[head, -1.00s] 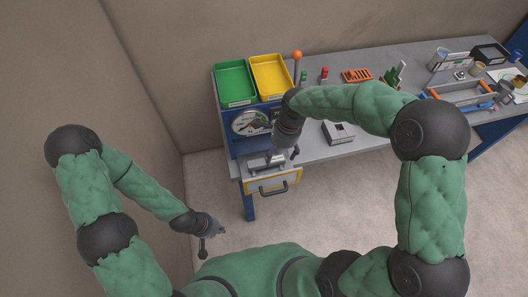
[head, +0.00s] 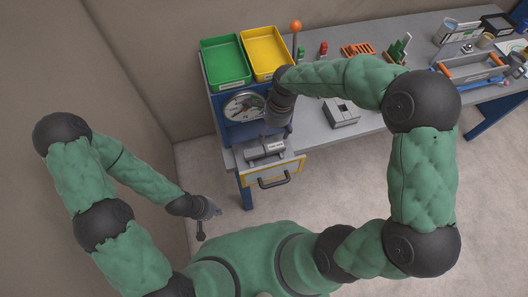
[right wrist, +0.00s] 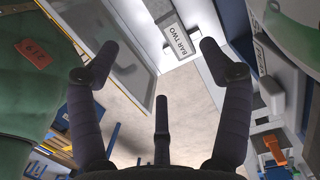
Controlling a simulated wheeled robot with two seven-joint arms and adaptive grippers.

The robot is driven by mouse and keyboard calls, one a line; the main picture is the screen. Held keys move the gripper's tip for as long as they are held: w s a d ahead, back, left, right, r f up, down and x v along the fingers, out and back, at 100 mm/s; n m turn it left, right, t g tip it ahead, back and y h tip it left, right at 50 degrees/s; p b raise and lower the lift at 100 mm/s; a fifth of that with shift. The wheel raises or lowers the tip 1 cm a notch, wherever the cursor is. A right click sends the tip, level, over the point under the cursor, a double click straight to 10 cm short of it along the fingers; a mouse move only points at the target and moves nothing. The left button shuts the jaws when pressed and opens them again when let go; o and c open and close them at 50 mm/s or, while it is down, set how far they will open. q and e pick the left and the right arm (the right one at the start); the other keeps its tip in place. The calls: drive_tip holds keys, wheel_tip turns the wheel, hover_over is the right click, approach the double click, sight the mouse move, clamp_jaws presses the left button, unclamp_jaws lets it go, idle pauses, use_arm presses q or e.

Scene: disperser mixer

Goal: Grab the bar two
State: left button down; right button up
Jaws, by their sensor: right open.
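Bar two (right wrist: 184,45), a pale grey piece labelled "BAR TWO", shows in the right wrist view between and beyond the fingertips. A grey metal block in the head view (head: 264,150), at the bench's near left corner above the drawer, appears to be the same piece. My right gripper (right wrist: 158,58) is open and empty, its fingers apart from the bar. In the head view my right gripper (head: 273,128) is just behind the block, its fingers mostly hidden. My left gripper (head: 207,217) hangs low left of the bench; its jaw state is unclear.
A yellow-framed drawer (head: 274,178) with a dark handle is under the block. A gauge panel (head: 244,107) stands behind it, with green (head: 224,62) and yellow (head: 266,54) trays on top. A small grey box (head: 341,113) lies right. Floor in front is clear.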

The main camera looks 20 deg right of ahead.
wheel_tip(320, 180, down, 2)
drive_tip(key=b, duration=0.1)
hover_over(265, 150)
drive_tip(key=d, duration=0.1)
drive_tip(key=f, duration=0.5)
drive_tip(key=shift+s+d+b, duration=0.2)
drive_tip(key=shift+s+b, duration=0.05)
drive_tip(key=shift+b, duration=0.05)
drive_tip(key=shift+w+a+f, duration=0.1)
drive_tip(key=shift+a+f, duration=0.1)
drive_tip(key=shift+f, duration=0.75)
drive_tip(key=shift+a+f, duration=0.2)
drive_tip(key=shift+f, duration=0.7)
drive_tip(key=shift+w+a+f, duration=0.1)
drive_tip(key=shift+a+f, duration=0.1)
drive_tip(key=shift+f, duration=0.75)
drive_tip(key=c, duration=1.6)
drive_tip(key=shift+r, duration=0.1)
clamp_jaws()
drive_tip(key=shift+r, duration=0.1)
